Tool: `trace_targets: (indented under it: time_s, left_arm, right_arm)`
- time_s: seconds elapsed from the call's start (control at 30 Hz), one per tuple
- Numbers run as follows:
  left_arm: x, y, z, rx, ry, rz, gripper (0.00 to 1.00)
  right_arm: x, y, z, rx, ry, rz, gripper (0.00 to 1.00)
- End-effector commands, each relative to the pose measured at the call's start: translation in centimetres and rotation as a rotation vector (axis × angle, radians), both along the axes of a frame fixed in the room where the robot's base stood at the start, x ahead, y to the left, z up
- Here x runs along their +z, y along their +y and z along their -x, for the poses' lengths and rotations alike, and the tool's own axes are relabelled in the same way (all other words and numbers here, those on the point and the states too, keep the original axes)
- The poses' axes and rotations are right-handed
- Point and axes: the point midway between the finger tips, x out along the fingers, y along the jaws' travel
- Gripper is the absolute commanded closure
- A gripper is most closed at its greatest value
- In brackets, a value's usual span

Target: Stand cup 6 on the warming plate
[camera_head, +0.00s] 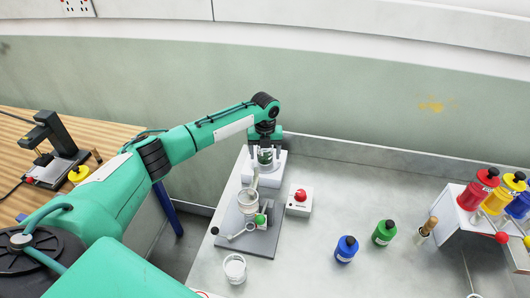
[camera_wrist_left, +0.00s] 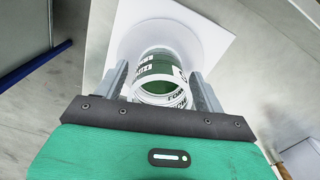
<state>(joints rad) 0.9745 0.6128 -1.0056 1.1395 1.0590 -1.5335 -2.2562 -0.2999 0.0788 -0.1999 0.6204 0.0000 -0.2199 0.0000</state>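A clear cup (camera_wrist_left: 162,82) with a green band and printed lettering stands on a pale round disc (camera_wrist_left: 118,48) on a white square base, which looks like the warming plate. In the head view the cup (camera_head: 265,156) shows small, below my left wrist. My left gripper (camera_wrist_left: 161,88) reaches down with one finger on each side of the cup. It looks open, with narrow gaps between fingers and cup. I cannot read a number on the cup. My right gripper is not in view.
A grey stand (camera_head: 263,241) with a ring and lever is in front of the white base. A red-button box (camera_head: 299,201), a white cup (camera_head: 235,267), blue (camera_head: 346,249) and green (camera_head: 384,232) bottles and a bottle rack (camera_head: 453,215) stand on the table. Open table lies between them.

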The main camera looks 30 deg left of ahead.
Motion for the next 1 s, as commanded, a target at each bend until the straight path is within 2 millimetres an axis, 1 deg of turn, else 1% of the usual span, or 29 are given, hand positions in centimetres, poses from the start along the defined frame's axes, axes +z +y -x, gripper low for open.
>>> trace_targets:
  time_s: [0.13,0.2,0.27,0.37,0.6,0.7,0.83,1.0]
  left_arm:
    - [0.1,0.0,0.0,0.0,-0.001,0.0,0.29]
    - [0.5,0.0,0.0,0.0,-0.001,0.0,0.29]
    - [1.0,0.0,-0.1,-0.001,-0.004,0.0,0.29]
    - [2.5,0.1,-0.1,-0.001,-0.004,-0.001,0.29]
    - [7.8,0.0,-0.1,-0.001,-0.005,0.001,0.29]
    - [9.6,0.0,-0.1,0.0,-0.004,0.0,0.29]
    - [11.4,0.0,-0.1,0.0,-0.003,0.001,0.29]
    - [12.3,0.0,0.0,0.0,0.0,0.001,0.29]
  right_arm:
    - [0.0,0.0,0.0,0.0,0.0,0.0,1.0]
    - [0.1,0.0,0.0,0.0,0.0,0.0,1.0]
    - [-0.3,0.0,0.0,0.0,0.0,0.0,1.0]
    - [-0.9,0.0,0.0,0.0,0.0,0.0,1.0]
    - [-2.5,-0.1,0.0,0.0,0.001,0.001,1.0]
    - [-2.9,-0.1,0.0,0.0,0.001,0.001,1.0]
    - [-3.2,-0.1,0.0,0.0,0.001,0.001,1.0]
    - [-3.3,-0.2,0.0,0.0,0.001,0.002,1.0]
